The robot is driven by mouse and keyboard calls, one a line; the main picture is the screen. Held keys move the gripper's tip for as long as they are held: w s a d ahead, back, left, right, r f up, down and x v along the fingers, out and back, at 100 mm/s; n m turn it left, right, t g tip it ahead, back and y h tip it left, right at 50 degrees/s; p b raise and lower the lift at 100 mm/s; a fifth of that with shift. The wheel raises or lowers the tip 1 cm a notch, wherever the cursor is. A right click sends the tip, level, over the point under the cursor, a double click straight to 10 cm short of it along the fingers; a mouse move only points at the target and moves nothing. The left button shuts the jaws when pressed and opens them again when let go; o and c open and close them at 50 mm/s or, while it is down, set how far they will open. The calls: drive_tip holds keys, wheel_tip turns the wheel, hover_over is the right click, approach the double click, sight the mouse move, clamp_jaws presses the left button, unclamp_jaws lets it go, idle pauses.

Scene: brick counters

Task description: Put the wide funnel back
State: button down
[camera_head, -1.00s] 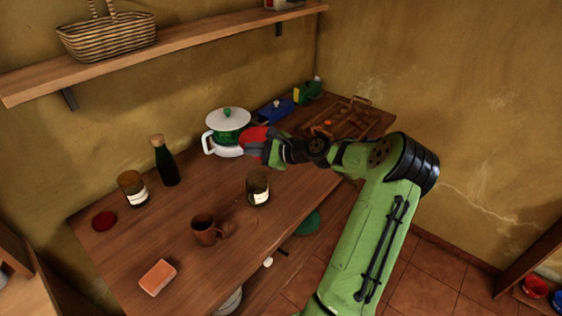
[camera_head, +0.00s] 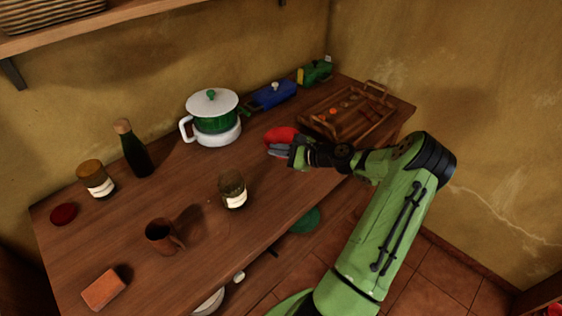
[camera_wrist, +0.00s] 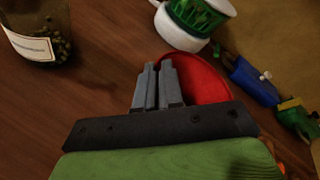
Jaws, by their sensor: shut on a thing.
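The wide funnel appears as a red, round-rimmed thing (camera_head: 281,134) at my gripper (camera_head: 274,150), over the counter to the right of the green and white pot (camera_head: 215,123). In the wrist view the red funnel (camera_wrist: 208,80) shows behind and to the right of my gripper's fingers (camera_wrist: 158,68). The fingers are close together on its near edge; their exact contact is hidden. I cannot tell whether the funnel touches the counter.
A wooden tray (camera_head: 318,122) with handles holds small items at the right end. Blue (camera_head: 272,95) and green (camera_head: 316,72) boxes stand behind. A jar (camera_head: 233,190), mug (camera_head: 162,237), bottle (camera_head: 133,150) and sponge-like block (camera_head: 105,290) stand left.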

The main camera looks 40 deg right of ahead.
wheel_tip(320, 180, down, 4)
drive_tip(key=shift+b, duration=0.45)
drive_tip(key=shift+r, duration=0.1)
drive_tip(key=c, duration=1.3)
unclamp_jaws()
